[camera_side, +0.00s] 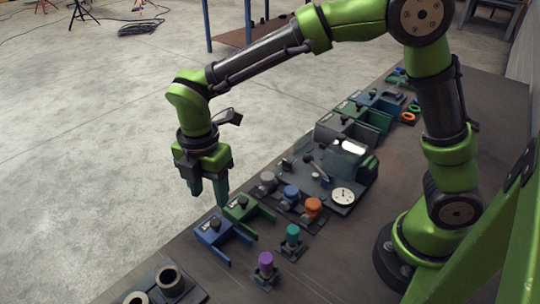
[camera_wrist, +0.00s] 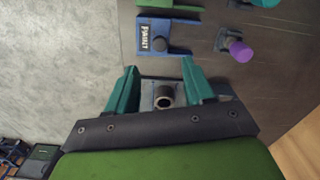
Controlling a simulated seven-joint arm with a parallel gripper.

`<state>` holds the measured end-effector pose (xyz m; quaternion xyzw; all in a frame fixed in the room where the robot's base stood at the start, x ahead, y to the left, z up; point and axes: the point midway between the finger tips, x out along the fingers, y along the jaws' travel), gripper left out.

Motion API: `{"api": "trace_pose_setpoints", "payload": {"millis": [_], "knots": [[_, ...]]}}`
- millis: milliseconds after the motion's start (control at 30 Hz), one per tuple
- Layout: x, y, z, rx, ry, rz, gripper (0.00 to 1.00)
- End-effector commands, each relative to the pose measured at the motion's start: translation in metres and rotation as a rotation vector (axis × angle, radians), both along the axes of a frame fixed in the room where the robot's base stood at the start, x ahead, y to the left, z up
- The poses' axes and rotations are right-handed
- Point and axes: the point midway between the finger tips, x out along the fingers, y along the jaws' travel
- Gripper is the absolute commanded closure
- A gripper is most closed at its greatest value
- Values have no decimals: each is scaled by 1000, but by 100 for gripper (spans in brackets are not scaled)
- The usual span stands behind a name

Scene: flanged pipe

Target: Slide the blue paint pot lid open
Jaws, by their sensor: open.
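The blue paint pot (camera_side: 214,228) sits near the table's left edge in the side view, with a dark knob on top and two blue rails reaching toward the lower right. In the wrist view the blue paint pot (camera_wrist: 182,23) is near the top, its PAINT label and dark round knob (camera_wrist: 159,45) facing me. The lid looks shut, but I cannot be sure. My gripper (camera_side: 208,193) is open and empty, its teal fingers pointing down above the table's left edge, apart from the pot. In the wrist view my gripper (camera_wrist: 160,78) shows below the pot.
A green pot (camera_side: 241,209) stands just behind the blue one. A purple-topped knob (camera_side: 265,261) and a teal one (camera_side: 292,234) stand to the right. A grey pipe (camera_side: 170,279) on a plate is in front; bare floor lies left.

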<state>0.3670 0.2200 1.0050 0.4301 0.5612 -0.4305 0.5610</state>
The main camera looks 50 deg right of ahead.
Motion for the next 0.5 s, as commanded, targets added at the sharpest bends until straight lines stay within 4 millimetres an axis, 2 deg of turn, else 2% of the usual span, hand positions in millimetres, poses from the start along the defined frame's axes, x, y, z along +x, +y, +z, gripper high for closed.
{"api": "trace_pose_setpoints", "payload": {"millis": [33,233,500], "knots": [[-1,0,-13,-3,4,2,48],[-1,-1,-53,-2,5,-1,48],[0,0,-82,0,1,0,48]]}}
